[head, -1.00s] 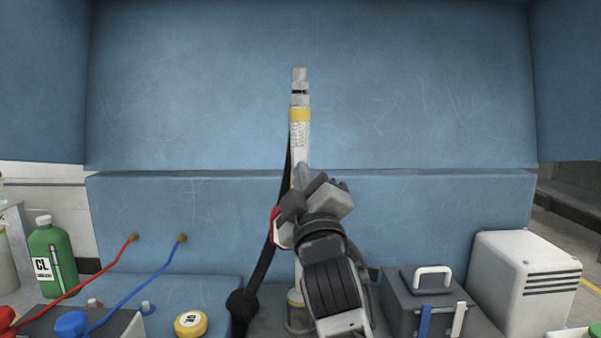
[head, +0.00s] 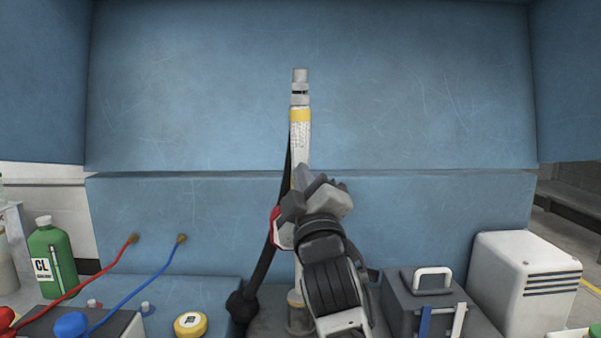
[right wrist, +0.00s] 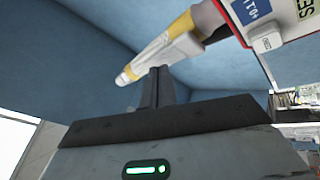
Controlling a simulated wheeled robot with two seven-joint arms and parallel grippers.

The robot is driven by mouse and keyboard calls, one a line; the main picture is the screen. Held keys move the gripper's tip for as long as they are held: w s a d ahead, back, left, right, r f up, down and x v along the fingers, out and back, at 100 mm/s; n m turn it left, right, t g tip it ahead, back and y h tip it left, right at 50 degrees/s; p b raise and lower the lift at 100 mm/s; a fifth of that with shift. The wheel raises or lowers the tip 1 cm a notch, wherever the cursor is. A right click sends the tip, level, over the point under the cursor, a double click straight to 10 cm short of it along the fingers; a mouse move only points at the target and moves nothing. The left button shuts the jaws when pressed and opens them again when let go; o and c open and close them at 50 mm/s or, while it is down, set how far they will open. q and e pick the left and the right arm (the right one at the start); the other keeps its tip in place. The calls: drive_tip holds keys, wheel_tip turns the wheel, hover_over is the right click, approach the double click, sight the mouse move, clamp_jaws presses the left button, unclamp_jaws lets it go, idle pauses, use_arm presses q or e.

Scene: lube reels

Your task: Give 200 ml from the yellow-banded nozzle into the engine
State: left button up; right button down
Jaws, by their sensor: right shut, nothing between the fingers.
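The yellow-banded nozzle (head: 300,115) stands upright in the middle of the head view, pale with a grey tip at the top. A black hose (head: 264,272) runs down beside it. My right gripper (head: 322,190) is in front of its lower part and hides much of it. In the right wrist view the gripper's fingers (right wrist: 157,88) are shut and empty, close below the nozzle (right wrist: 165,50); I cannot tell if they touch it. A red-edged meter (right wrist: 265,22) with a blue display is on the nozzle, its reading unclear. My left gripper is not in view.
A yellow cap (head: 190,324) sits on a low blue surface at front left. A green bottle (head: 52,258), a red cable and a blue cable (head: 150,277) are at the left. A dark box with a white handle (head: 433,277) and a white vented case (head: 522,285) stand at the right.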

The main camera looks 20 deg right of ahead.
drive_tip(key=shift+s+a+r+p, duration=0.15)
drive_tip(key=shift+s+p, duration=0.05)
drive_tip(key=shift+s, duration=0.25)
drive_tip(key=shift+s+a+r+p, duration=0.1)
drive_tip(key=shift+s+r+p, duration=0.1)
drive_tip(key=shift+s, duration=0.25)
